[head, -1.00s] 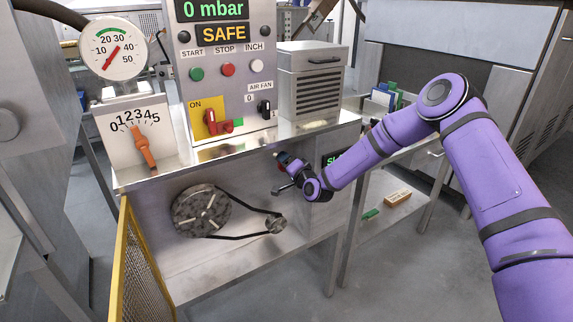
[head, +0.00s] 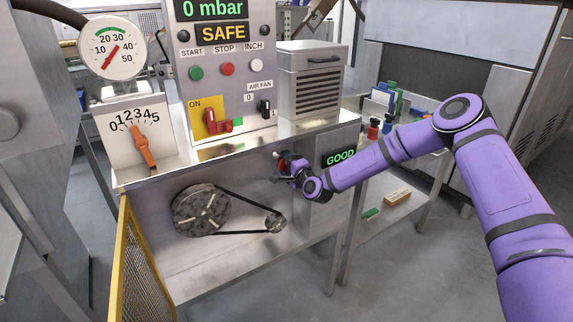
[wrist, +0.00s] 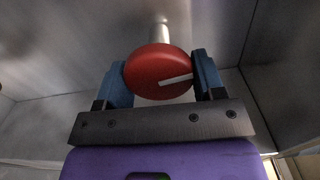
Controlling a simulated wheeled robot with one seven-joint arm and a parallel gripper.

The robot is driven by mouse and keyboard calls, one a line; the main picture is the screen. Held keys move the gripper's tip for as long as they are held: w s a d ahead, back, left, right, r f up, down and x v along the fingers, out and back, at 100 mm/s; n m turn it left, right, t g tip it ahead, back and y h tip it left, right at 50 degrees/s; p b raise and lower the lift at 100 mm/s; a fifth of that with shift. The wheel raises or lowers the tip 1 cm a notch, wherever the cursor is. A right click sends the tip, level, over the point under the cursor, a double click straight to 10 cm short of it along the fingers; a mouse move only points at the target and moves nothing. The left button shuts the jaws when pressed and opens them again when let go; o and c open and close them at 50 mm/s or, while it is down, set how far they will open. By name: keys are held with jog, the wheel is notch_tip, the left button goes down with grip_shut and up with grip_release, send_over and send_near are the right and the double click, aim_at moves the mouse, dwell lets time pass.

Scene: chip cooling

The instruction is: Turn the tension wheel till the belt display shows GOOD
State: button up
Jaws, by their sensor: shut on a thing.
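The tension wheel (wrist: 150,66) is a red knob with a white line, on a pale shaft. In the wrist view my gripper (wrist: 163,82) has its blue fingers on both sides of the wheel and is shut on it. In the head view my gripper (head: 286,166) is at the bench front, right of the belt, and mostly covers the wheel. The belt display (head: 340,158) reads GOOD in green. The black belt (head: 238,202) runs from the large grey pulley (head: 201,211) to a small pulley (head: 275,223) and looks straight along its top.
A control panel (head: 222,65) above reads 0 mbar and SAFE. A yellow mesh guard (head: 130,265) stands open at the left of the belt space. A grey vented box (head: 311,82) stands on the bench. A side shelf at right holds small items.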

jog(key=shift+f, duration=0.1)
jog(key=o, duration=0.9)
jog(key=v, duration=1)
jog(key=shift+s+d, duration=0.15)
jog(key=shift+s, duration=0.2)
